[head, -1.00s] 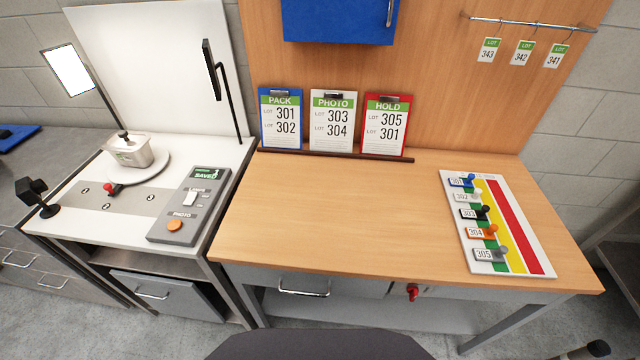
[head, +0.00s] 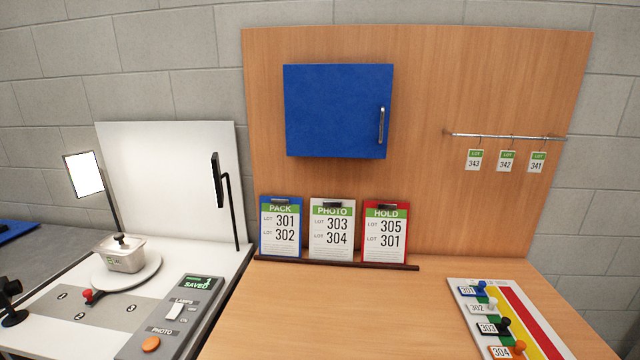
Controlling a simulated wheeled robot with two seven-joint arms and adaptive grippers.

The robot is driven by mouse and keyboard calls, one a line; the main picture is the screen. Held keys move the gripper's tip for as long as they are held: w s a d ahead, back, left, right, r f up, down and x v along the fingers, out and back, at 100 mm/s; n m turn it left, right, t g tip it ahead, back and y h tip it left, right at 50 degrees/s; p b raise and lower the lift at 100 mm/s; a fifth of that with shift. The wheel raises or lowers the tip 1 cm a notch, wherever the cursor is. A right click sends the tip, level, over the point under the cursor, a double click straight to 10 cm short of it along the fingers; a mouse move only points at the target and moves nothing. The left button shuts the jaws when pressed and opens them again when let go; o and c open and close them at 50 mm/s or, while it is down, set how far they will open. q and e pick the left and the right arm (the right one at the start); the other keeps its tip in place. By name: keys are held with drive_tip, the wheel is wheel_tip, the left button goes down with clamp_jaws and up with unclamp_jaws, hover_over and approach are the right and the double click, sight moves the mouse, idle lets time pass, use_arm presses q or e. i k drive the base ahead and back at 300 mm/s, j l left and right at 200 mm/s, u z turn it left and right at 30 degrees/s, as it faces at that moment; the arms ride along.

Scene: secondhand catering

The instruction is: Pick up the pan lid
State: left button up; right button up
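A small lidded pan (head: 124,258) stands on the round white turntable (head: 107,283) of the photo station at the left. Its lid (head: 121,242) has a dark knob on top and rests on the pan. No other pan lid shows. Neither of my grippers is in the head view.
A lit lamp panel (head: 84,175), a dark upright screen (head: 217,180) and a grey control box (head: 172,318) surround the turntable. Clipboards (head: 331,230) stand on a ledge. A shut blue cabinet (head: 338,111) hangs above. The wooden bench (head: 330,310) is clear in the middle.

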sight(118, 242)
drive_tip(key=u, duration=1.3)
